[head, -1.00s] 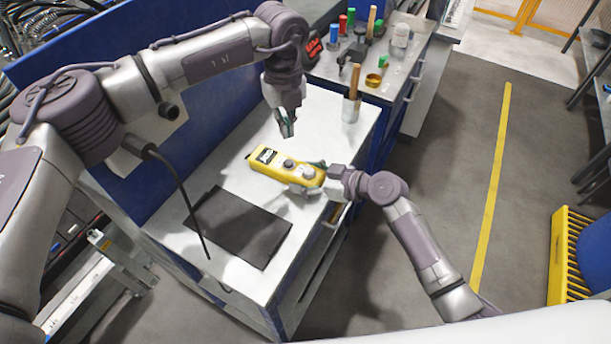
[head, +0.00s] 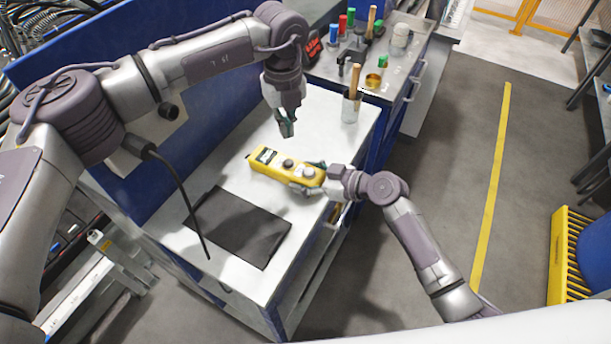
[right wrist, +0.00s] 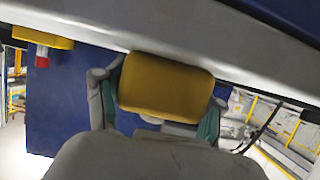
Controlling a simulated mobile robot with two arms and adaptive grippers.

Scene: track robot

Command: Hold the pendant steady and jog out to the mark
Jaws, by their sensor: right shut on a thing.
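The pendant is a long yellow box (head: 268,163) with dark and grey buttons on top. It is over the white bench top in the head view. My right gripper (head: 307,181) is shut on its near right end. In the right wrist view the yellow end of the pendant (right wrist: 165,88) sits between the two fingers. My left gripper (head: 286,130) points down just beyond and above the pendant, apart from it. Its fingers are small and seen at an angle, so I cannot tell how far they are parted. I cannot make out which feature is the mark.
A dark mat (head: 238,226) lies on the bench top (head: 325,118). A cup with a wooden-handled tool (head: 351,105) stands at its far right corner. Beyond is a bench with bottles and a brass dish (head: 374,80). A yellow line (head: 492,185) runs along the open floor at right.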

